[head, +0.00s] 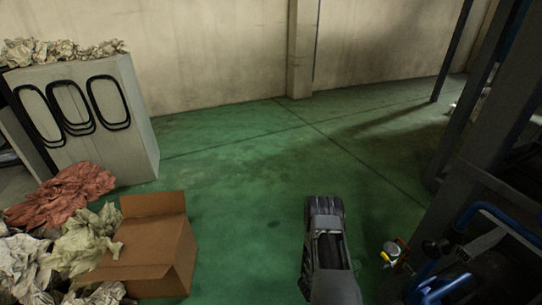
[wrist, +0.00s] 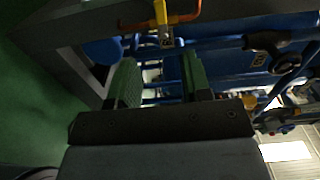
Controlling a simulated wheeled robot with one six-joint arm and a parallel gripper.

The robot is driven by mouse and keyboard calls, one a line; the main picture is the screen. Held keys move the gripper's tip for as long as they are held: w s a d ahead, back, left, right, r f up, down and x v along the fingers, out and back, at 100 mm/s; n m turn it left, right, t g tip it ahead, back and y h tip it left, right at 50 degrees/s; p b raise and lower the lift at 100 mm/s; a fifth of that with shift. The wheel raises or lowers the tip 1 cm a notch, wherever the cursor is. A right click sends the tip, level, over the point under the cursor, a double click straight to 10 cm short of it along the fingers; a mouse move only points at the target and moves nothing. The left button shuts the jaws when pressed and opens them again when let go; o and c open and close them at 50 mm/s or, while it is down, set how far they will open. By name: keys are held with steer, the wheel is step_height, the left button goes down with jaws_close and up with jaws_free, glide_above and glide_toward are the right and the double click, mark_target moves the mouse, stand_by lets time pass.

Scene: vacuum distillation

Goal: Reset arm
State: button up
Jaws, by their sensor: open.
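My gripper (wrist: 158,66) shows in the wrist view with its two green fingers spread apart. No held object shows between them; blue pipework lies beyond the gap. An orange-yellow handle with a metal fitting (wrist: 162,30) is above and past the fingertips in that view, apart from them. In the head view my grey arm stands at the bottom centre over the green floor, and the fingers cannot be made out there.
A dark steel frame (head: 468,160) with blue pipes (head: 490,215) and a small red-and-yellow valve fitting (head: 393,252) stands right of my arm. Floor (head: 260,165) ahead is clear.

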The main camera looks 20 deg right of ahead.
steer(key=s+a+r+m+g+y+p, duration=0.1)
steer(key=s+a+r+m+g+y, duration=0.15)
steer(key=s+m+g, duration=0.4)
steer(key=s+a+r+m+g+y+p, duration=0.1)
steer(key=s+r+m+g+y, duration=0.15)
steer(key=m, duration=0.65)
steer(key=w+a+r+m+t+y+p, duration=0.2)
steer(key=a+r+m+t+y+p, duration=0.2)
steer(key=r, duration=1.3)
steer(key=w+a+r+m+t+y+p, duration=0.3)
steer(key=a+r+m+p, duration=0.6)
steer(key=a+r, duration=0.4)
steer(key=w+a+r+m+t+y+p, duration=0.2)
steer(key=a+r+m+t+y+p, duration=0.3)
steer(key=r, duration=1.6)
steer(key=a+m+y+p, duration=0.1)
steer(key=a+m+p, duration=0.1)
steer(key=a, duration=0.1)
steer(key=shift+w+a+r+t+p, duration=0.3)
steer(key=shift+w+a, duration=0.05)
steer(key=shift+w, duration=0.05)
